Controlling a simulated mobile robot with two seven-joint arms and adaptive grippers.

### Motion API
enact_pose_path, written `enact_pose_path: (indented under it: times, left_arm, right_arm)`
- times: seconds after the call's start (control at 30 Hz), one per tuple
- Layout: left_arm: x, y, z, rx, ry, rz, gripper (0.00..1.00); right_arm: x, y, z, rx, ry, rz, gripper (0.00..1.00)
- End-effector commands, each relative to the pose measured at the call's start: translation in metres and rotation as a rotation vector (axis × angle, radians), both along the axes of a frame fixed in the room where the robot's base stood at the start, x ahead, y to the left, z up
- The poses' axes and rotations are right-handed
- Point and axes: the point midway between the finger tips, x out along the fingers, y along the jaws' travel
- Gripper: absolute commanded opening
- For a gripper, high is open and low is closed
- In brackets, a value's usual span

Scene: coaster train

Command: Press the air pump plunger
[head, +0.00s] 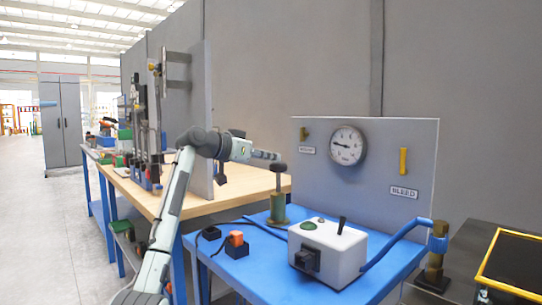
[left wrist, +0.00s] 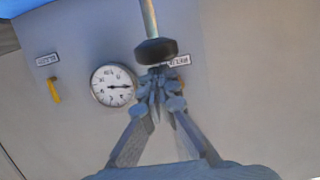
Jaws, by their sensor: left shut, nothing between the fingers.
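The air pump (head: 278,211) stands at the back left of the blue table, with a green cylinder body and a thin rod rising from it. Its dark round plunger knob (head: 278,167) tops the rod, which stands up well clear of the body. My left gripper (head: 270,155) is shut and empty, with its tips just above the knob. In the left wrist view, which looks upside down, the knob (left wrist: 156,51) and rod (left wrist: 149,18) show just past the closed fingertips (left wrist: 160,82). I cannot tell whether the tips touch the knob. My right gripper is not in view.
A grey panel (head: 388,146) with a round gauge (head: 346,146) and a yellow lever (head: 403,161) labelled BLEED stands behind. A white box (head: 328,252) with a green button and black lever sits in front. An orange-and-black switch (head: 236,240) and blue hose (head: 394,243) are nearby.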

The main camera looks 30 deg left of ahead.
Motion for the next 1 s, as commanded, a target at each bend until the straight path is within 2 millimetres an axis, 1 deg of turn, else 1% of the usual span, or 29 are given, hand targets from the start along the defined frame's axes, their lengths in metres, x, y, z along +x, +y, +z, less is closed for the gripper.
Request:
enact_pose_path:
  times: [0.07,0.13,0.17,0.2,0.3,0.43,0.87,0.93,1.0]
  left_arm:
    - [0.000,0.000,-0.002,0.000,0.001,0.000,0.00]
    - [0.000,0.000,-0.011,0.000,0.003,0.001,0.00]
    - [0.000,0.001,-0.017,0.001,0.004,0.001,0.00]
    - [0.000,0.001,-0.026,0.001,0.006,0.001,0.00]
    - [0.000,0.001,-0.046,0.002,0.008,0.001,0.00]
    - [0.000,0.001,-0.060,0.002,0.008,0.000,0.00]
    - [0.001,0.000,-0.061,0.002,0.013,0.000,0.00]
    - [0.001,-0.001,-0.057,0.002,0.012,0.000,0.00]
    - [0.002,-0.003,-0.052,0.002,0.012,0.000,0.00]
  right_arm:
    - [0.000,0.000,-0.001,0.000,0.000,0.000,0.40]
    - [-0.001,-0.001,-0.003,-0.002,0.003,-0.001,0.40]
    - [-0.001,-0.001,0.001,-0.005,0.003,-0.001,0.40]
    - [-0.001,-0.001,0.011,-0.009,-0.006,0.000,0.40]
    - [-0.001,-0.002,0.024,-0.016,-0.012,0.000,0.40]
    - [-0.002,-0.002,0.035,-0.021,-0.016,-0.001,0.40]
    - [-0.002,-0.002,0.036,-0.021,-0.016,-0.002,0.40]
    - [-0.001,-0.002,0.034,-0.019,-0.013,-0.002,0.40]
    - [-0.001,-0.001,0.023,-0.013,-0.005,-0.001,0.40]
